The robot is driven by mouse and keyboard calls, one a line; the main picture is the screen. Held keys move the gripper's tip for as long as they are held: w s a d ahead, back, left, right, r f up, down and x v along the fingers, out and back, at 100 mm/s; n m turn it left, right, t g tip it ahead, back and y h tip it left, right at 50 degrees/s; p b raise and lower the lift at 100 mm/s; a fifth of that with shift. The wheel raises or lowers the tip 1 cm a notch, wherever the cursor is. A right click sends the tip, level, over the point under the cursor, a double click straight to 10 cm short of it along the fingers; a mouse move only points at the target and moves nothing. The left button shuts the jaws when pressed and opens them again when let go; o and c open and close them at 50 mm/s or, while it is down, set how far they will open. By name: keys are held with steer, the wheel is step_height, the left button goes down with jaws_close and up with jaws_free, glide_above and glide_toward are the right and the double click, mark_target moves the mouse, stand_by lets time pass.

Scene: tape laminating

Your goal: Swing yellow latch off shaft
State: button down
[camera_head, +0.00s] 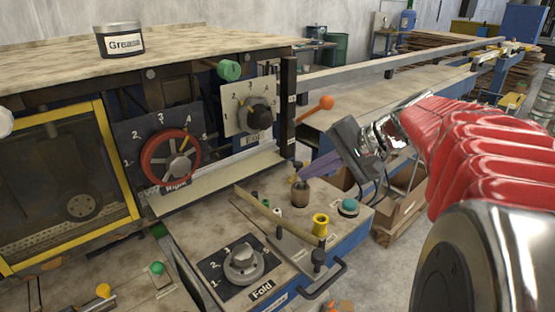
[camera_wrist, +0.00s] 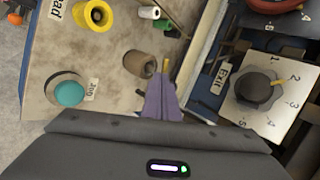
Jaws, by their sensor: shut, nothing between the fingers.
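My gripper (camera_head: 304,176) has purple fingers that are shut and empty. It reaches down from the right to just above the blue-sided machine's worktop. In the wrist view its fingertips (camera_wrist: 160,82) are close to a small yellow piece (camera_wrist: 166,63), which looks like the latch; I cannot tell whether they touch. This yellow piece (camera_head: 294,179) is partly hidden by the fingers in the head view. A brown cylinder (camera_head: 300,197) stands beside it and also shows in the wrist view (camera_wrist: 139,64). How the yellow piece sits on a shaft is not clear.
A long tan bar (camera_head: 268,214) crosses the worktop. The Exit dial (camera_head: 258,114), an orange-knobbed lever (camera_head: 326,102) and a red handwheel (camera_head: 170,158) are behind. Open air lies above the worktop.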

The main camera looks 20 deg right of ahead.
mark_target(294, 179)
steer(key=shift+w+a+m+t+h, duration=0.2)
steer(key=shift+a+m+t+h, duration=0.1)
steer(key=shift+a+m+h, duration=0.4)
stand_by(0.4)
steer(key=shift+w+a+m+t+h, duration=0.3)
steer(key=shift+m+h, duration=0.2)
steer(key=shift+m, duration=0.4)
steer(key=shift+w+a+m+t+h, duration=0.15)
steer(key=shift+w+a+m+h, duration=0.15)
steer(key=shift+m+h, duration=0.25)
steer(key=shift+w+a+m+t+h, duration=0.15)
steer(key=shift+a+m+h, duration=0.2)
steer(key=shift+m, duration=0.3)
steer(key=shift+w+a, duration=0.25)
steer(key=shift+w, duration=0.25)
steer(key=shift+w+a, duration=0.25)
steer(key=shift+w, duration=0.25)
steer(key=shift+w+a, duration=0.15)
steer(key=shift+w, duration=0.4)
steer(key=shift+w+a, duration=0.15)
steer(key=shift+w, duration=0.35)
